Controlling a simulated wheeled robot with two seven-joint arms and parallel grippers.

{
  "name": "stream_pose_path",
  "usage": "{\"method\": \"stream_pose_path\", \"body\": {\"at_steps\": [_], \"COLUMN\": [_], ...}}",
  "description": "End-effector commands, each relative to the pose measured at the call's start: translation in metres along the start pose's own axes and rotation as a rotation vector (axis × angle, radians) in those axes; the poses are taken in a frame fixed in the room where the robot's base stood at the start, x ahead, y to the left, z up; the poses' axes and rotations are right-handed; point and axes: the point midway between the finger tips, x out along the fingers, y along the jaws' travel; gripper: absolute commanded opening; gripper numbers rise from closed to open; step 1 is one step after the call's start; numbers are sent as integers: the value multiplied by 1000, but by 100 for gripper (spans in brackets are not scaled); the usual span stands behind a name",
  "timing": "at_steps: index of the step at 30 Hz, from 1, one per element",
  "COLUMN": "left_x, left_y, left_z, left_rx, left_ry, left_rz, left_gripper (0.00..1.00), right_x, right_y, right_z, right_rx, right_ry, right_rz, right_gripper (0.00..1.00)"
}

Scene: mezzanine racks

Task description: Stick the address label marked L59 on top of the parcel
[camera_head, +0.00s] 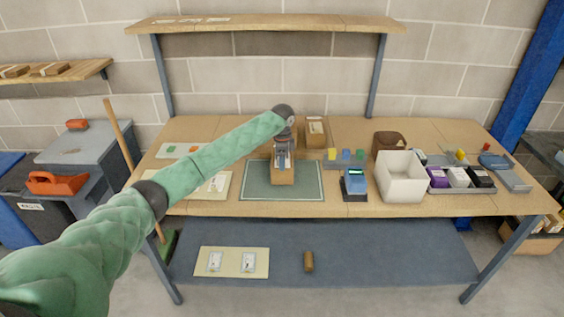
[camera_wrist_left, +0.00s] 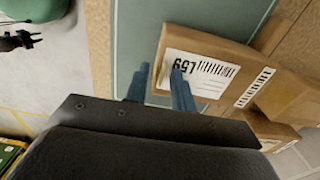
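The parcel (camera_head: 283,174) is a brown cardboard box on the green mat (camera_head: 255,190) at the middle of the bench. It also shows in the left wrist view (camera_wrist_left: 205,40). The white label marked L59 (camera_wrist_left: 205,72), with a barcode, lies against the parcel's top face. Its edge near my fingers looks slightly lifted. My left gripper (camera_wrist_left: 160,86) is over the parcel, its two blue-grey fingers apart. One finger overlaps the label; the other is beside the parcel's edge. In the head view my left gripper (camera_head: 283,150) covers much of the parcel's top. My right gripper is not in view.
Another cardboard box (camera_head: 315,132) stands behind the parcel. A blue device (camera_head: 356,182) and a white bin (camera_head: 401,178) stand to the right. A pale board with labels (camera_head: 222,192) lies to the left. An upper shelf (camera_head: 265,22) spans the back.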

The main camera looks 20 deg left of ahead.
Motion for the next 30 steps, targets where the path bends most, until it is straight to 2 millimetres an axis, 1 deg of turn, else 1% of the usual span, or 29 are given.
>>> {"method": "stream_pose_path", "body": {"at_steps": [15, 18, 26, 30], "left_x": [0, 0, -1, -6], "left_y": [-1, -1, -1, -1], "left_z": [1, 1, 1, 1], "left_rx": [-2, -2, -2, -2], "left_ry": [-1, -1, 0, 0], "left_rz": [-1, -1, -1, -2], "left_gripper": [28, 41, 41, 41], "right_x": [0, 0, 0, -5], "right_y": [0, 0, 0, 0], "right_z": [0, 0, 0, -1], "right_rx": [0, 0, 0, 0], "right_ry": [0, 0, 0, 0], "right_rz": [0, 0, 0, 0], "right_gripper": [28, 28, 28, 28]}}
